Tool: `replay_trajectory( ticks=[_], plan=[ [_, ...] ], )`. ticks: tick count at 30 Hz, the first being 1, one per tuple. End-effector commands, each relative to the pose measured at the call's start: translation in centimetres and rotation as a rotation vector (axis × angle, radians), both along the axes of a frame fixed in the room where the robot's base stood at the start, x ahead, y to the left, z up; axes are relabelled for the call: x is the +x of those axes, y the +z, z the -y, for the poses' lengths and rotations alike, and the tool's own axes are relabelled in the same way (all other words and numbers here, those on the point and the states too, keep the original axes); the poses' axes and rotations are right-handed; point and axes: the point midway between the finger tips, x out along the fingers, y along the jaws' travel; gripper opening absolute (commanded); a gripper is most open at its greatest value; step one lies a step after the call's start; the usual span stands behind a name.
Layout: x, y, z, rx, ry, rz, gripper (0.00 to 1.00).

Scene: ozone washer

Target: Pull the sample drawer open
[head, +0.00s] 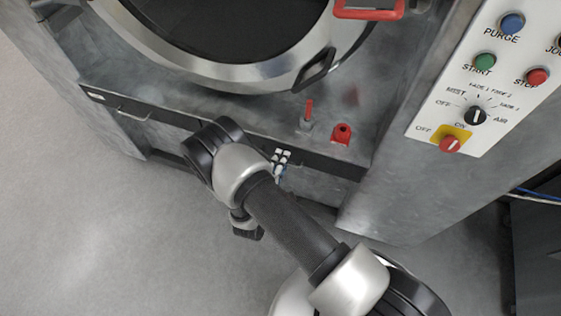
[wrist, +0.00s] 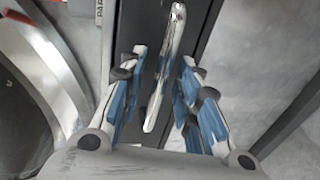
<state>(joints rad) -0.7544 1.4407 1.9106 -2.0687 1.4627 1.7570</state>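The dark drawer front (head: 185,122) runs low along the machine, with a metal handle (head: 134,115) near its left end. In the wrist view a shiny bar handle (wrist: 163,75) stands out from a dark front (wrist: 205,22). My gripper (head: 280,161) is at the right part of the dark front in the head view, partly hidden by my arm. In the wrist view my gripper (wrist: 165,60) is open, with blue-padded fingers on both sides of the bar and a gap to each. The dark front looks closed. The bar is not visible in the head view.
A red lever (head: 308,112) and a red fitting (head: 342,133) rise from the ledge above my gripper. The round door (head: 240,75) is above, the control panel (head: 490,85) at the right. The floor (head: 110,230) in front is clear at the left.

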Motion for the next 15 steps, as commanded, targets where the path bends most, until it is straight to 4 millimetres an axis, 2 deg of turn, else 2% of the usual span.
replay_trajectory(
  ticks=[10, 15],
  plan=[
    [0.39, -0.04, 0.13, 0.0, 0.0, 0.0, 0.3],
    [0.38, -0.04, 0.14, 0.0, 0.0, 0.0, 0.19]
  ],
)
